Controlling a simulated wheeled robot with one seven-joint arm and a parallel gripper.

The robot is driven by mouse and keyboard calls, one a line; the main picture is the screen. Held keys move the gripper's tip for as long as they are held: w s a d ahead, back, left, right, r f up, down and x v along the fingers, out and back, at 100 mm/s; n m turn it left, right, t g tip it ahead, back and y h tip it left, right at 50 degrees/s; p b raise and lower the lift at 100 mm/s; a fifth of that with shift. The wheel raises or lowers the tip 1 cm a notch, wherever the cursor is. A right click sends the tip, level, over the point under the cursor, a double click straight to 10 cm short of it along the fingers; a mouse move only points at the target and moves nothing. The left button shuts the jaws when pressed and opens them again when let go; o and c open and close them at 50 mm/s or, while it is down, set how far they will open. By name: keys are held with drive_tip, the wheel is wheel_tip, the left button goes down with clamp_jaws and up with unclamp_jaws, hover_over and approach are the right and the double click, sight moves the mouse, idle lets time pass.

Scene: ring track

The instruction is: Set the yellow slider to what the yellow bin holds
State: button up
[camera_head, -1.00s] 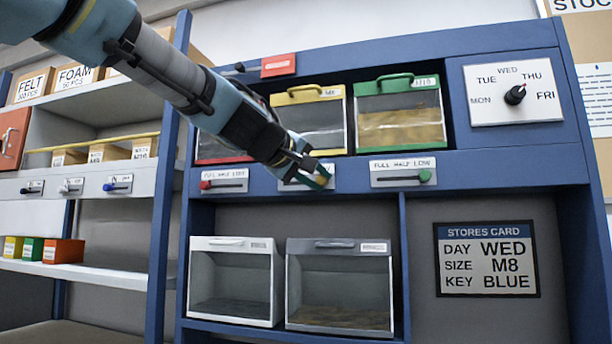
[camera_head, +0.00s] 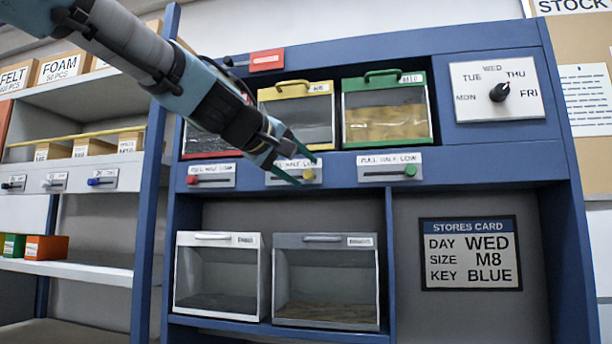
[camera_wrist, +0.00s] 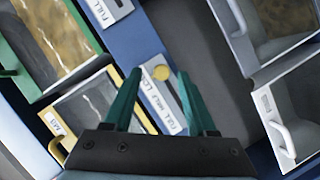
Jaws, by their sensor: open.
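The yellow slider (camera_head: 308,175) is a round knob near the right end of its track, on a white plate (camera_head: 277,179) marked FULL HALF LOW. It also shows in the wrist view (camera_wrist: 161,73). My gripper (camera_head: 307,171) is open, with its green fingertips on either side of the knob; I cannot tell whether they touch it. The yellow bin (camera_head: 306,90) stands above, with a yellow top and clear front. Its visible inside looks mostly grey; my gripper hides its lower part, so the fill level is unclear. The bin also shows in the wrist view (camera_wrist: 62,103).
The red slider (camera_head: 193,180) and green slider (camera_head: 410,171) flank the yellow one. A green bin (camera_head: 386,75) with tan contents stands beside the yellow bin. White (camera_head: 218,238) and grey (camera_head: 325,240) bins sit below. A stores card (camera_head: 470,254) hangs at right.

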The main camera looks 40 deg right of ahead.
drive_tip(key=b+v, duration=0.2)
drive_tip(key=v, duration=0.6)
drive_tip(key=w+a+f+n+t+y, duration=0.1)
drive_tip(key=w+a+f+y, duration=0.2)
drive_tip(key=w+a+f, duration=0.5)
drive_tip(key=w+a+f+y, duration=0.2)
drive_tip(key=w+f+y, duration=0.15)
drive_tip(key=f, duration=0.85)
drive_tip(key=w+a+f+n+t+y, duration=0.1)
drive_tip(key=w+a+f+y, duration=0.1)
drive_tip(key=w+a+f, duration=0.6)
drive_tip(key=s+a+f+g+y, duration=0.15)
drive_tip(key=a+f+y, duration=0.25)
drive_tip(key=a+f, duration=0.8)
drive_tip(key=s+a+f+g+y, duration=0.2)
drive_tip(key=s+a+f, duration=0.6)
drive_tip(key=a+f, duration=0.3)
wheel_tip(320, 180, down, 2)
drive_tip(key=shift+f+n+g, duration=0.1)
drive_tip(key=shift+n+g, duration=0.25)
drive_tip(key=shift+n, duration=0.05)
